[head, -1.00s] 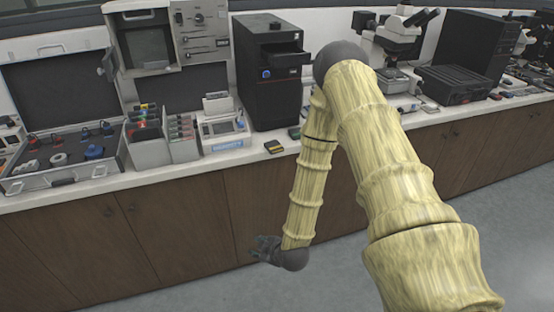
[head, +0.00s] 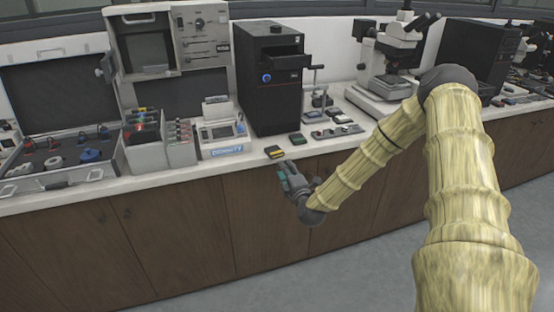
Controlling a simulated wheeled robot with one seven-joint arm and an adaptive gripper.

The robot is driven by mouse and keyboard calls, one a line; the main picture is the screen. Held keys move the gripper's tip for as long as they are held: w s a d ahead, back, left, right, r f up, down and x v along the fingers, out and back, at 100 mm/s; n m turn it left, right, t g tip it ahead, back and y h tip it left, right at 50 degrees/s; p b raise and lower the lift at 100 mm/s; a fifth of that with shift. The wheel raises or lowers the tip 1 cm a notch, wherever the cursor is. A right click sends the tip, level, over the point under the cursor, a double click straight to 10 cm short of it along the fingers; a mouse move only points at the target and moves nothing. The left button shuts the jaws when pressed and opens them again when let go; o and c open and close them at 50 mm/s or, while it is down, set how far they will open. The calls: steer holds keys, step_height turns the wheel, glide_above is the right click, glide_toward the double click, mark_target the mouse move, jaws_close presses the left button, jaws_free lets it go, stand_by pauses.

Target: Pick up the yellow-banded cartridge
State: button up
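The yellow-banded cartridge (head: 274,152) is a small dark block with a yellow band, lying flat near the front edge of the counter, below the black tower unit. My gripper (head: 287,172) is just in front of the counter edge, below and slightly right of the cartridge in the picture. It is apart from the cartridge and holds nothing that I can see. A teal finger pad shows and the fingers look spread, though they are small in the picture.
A green-marked cartridge (head: 297,138) lies right of the yellow-banded one. Behind stand the black tower (head: 268,85) and a label device (head: 222,135). Several small flat items lie to the right, near a microscope (head: 392,60). The counter front (head: 150,230) drops below the edge.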

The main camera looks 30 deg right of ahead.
mark_target(277, 156)
steer(key=b+x, duration=0.2)
steer(key=x, duration=0.2)
steer(key=shift+w+f, duration=0.2)
steer(key=shift+w, duration=0.1)
steer(key=shift+r+b+x, duration=0.2)
steer(key=shift+b+x, duration=0.2)
steer(key=shift+x, duration=1.55)
steer(key=shift+w+d, duration=0.15)
steer(key=shift+w, duration=0.05)
jaws_close()
steer(key=shift+r+p, duration=1.15)
steer(key=shift+r, duration=0.15)
steer(key=shift+f, duration=0.1)
steer(key=shift+s, duration=0.1)
